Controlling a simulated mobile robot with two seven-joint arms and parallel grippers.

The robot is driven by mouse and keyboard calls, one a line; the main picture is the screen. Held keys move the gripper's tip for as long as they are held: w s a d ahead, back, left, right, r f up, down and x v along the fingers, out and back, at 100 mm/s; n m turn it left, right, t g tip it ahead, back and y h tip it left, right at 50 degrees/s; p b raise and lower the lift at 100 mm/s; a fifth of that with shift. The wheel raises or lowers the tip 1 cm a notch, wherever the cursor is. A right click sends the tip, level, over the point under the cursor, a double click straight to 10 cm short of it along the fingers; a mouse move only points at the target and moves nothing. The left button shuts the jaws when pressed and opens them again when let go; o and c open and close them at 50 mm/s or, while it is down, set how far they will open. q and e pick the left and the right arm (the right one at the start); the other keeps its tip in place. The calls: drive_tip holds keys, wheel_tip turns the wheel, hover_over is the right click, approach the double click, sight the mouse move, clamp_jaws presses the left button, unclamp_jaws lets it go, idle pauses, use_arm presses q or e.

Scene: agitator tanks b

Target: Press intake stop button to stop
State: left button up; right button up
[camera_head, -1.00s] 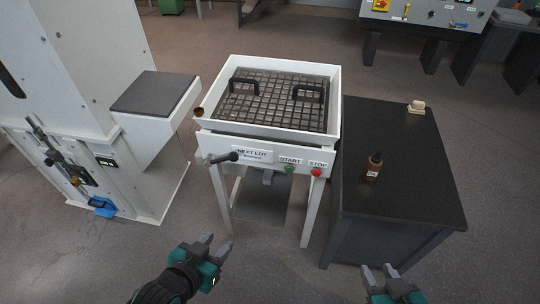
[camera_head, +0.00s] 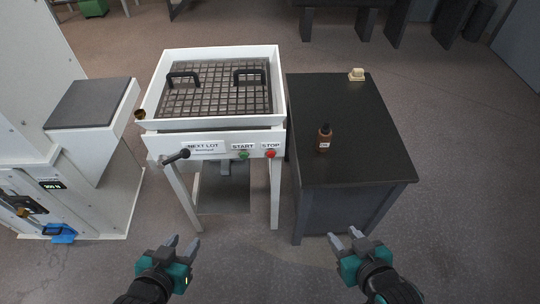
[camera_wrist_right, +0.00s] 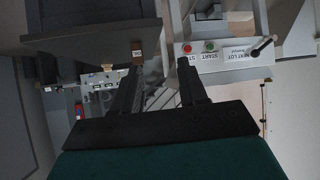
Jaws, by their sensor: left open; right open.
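The red stop button (camera_head: 271,154) sits under the STOP label at the right end of the front panel of a white intake hopper (camera_head: 216,137). A green start button (camera_head: 243,155) is to its left. In the right wrist view the red button (camera_wrist_right: 187,48) shows upside down beside the green one (camera_wrist_right: 209,46), above the finger tips. My left gripper (camera_head: 181,241) is open and empty, low in front of the hopper. My right gripper (camera_head: 343,235) is open and empty, in front of the dark cabinet and right of the button. Neither gripper touches the panel.
The hopper holds a grid (camera_head: 215,88) with two black handles. A black handle (camera_head: 176,157) juts from its front left. A dark cabinet (camera_head: 350,120) on the right carries a brown bottle (camera_head: 324,138) and a beige block (camera_head: 356,74). Floor in front is clear.

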idle(0.3)
clamp_jaws()
idle(1.6)
